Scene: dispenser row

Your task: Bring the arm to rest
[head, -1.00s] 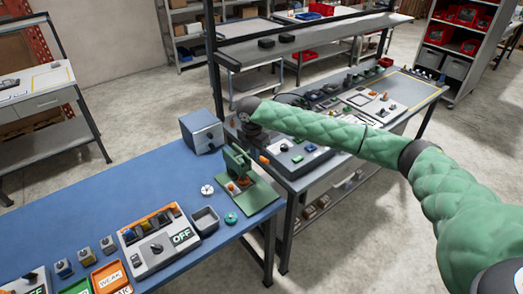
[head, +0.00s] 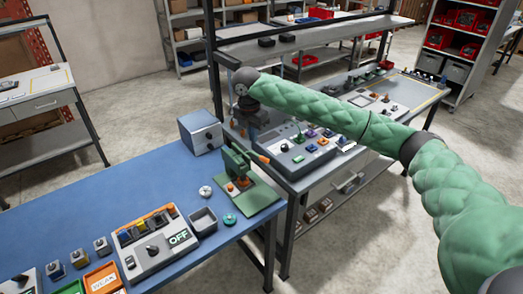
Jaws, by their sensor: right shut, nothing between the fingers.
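My right arm (head: 300,108), in a green padded sleeve, comes in from the right and reaches across the middle of the head view. My right gripper (head: 252,135) is dark and hangs down below the wrist, over the gap between the blue table and the grey bench behind. It is shut and holds nothing I can see. Its fingertips are small and hard to make out here. It is apart from the green hand press (head: 238,168) below it. My left gripper is not in view.
The blue table (head: 120,180) carries a blue-grey box (head: 200,132), a grey tray (head: 203,220), a control panel with an OFF sign (head: 150,245) and an orange bin (head: 104,278). The grey bench (head: 340,170) holds another panel (head: 300,158). A shelf (head: 310,43) runs above it.

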